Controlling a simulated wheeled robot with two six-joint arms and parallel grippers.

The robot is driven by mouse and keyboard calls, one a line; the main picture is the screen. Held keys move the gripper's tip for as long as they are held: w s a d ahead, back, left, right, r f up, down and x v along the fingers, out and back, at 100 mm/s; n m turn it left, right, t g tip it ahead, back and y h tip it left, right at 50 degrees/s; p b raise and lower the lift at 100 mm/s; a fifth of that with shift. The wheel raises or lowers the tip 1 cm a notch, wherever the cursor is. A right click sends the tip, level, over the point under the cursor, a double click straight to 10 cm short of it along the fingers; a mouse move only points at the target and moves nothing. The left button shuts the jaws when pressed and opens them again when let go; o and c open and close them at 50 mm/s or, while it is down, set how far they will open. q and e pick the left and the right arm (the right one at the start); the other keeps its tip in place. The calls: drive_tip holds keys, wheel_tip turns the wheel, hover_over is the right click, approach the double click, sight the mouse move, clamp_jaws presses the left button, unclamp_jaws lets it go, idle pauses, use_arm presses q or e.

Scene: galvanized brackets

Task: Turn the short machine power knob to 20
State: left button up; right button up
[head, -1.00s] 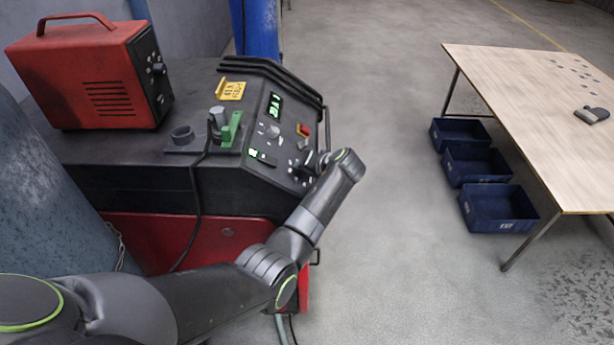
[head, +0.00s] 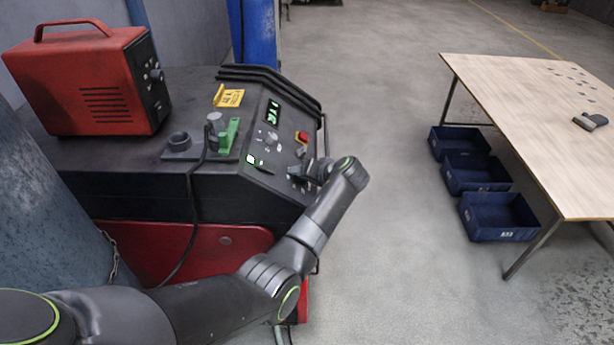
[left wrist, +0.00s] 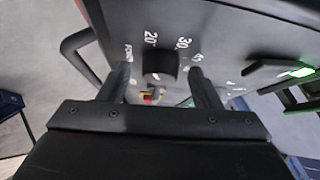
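The dark round power knob (left wrist: 160,64) sits on the machine's grey panel in the left wrist view, with white "20" (left wrist: 150,40) and "30" (left wrist: 184,43) marks above it and the word POWER at its left. My left gripper (left wrist: 160,84) is open, with one finger on each side of the knob and visible gaps. I cannot make out the knob's pointer. In the head view my left gripper (head: 311,172) is at the lower right of the sloped control panel (head: 262,150) and hides the knob. My right gripper is not in view.
A red and yellow button (head: 302,137), a lit display (head: 273,112) and a green lever (head: 230,134) are close by. A handrail (left wrist: 75,42) runs beside the panel. A red unit (head: 85,85) stands behind. Blue crates (head: 498,216) and a table (head: 530,120) are at right, across clear floor.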

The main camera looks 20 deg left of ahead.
use_arm(q)
drive_tip(key=b+v, duration=0.1)
drive_tip(key=v, duration=0.6)
drive_tip(key=shift+s+d+b, duration=0.15)
drive_tip(key=shift+b, duration=0.25)
drive_tip(key=shift+r, duration=0.1)
